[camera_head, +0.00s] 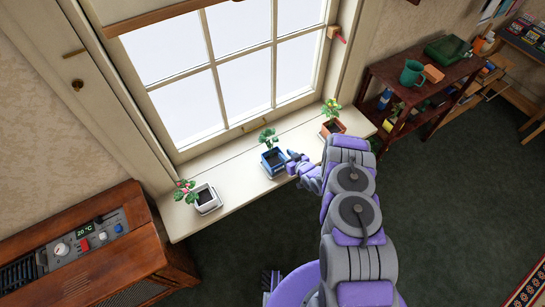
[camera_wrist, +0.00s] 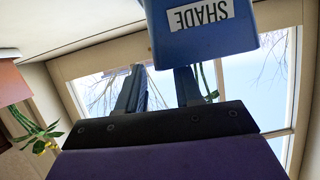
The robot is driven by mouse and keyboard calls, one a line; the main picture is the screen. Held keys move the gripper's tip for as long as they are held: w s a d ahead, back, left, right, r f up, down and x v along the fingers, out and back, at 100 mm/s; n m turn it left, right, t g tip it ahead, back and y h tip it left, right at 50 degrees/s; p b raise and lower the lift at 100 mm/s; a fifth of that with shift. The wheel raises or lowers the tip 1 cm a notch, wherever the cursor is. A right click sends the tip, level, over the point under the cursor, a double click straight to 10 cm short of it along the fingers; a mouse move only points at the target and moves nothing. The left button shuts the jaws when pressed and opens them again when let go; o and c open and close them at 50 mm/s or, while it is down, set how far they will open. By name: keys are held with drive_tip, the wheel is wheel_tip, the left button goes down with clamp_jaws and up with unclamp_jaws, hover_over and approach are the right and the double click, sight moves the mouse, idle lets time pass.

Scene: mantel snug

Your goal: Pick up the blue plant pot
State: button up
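The blue plant pot (camera_head: 273,163) with a green leafy plant stands on a pale saucer on the window sill, between two other pots. My gripper (camera_head: 291,157) is just to its right, close to the pot's side. In the wrist view, which looks upside down, the blue pot (camera_wrist: 205,38) fills the top centre and shows a white "SHADE" label. My gripper (camera_wrist: 160,82) is open there, its two dark fingers apart with a gap between them. One finger's tip meets the pot's outline; I cannot tell whether it touches.
A white pot (camera_head: 207,200) stands left on the sill (camera_head: 240,190), and a terracotta pot (camera_head: 333,128) stands right. The window is behind. A wooden heater cabinet (camera_head: 95,250) is at lower left, and a shelf (camera_head: 425,85) with a green mug (camera_head: 411,73) at right.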

sight(281, 151)
drive_tip(key=b+x, duration=0.1)
drive_tip(key=x, duration=0.3)
drive_tip(key=shift+a, duration=0.15)
drive_tip(key=shift+c, duration=0.2)
clamp_jaws()
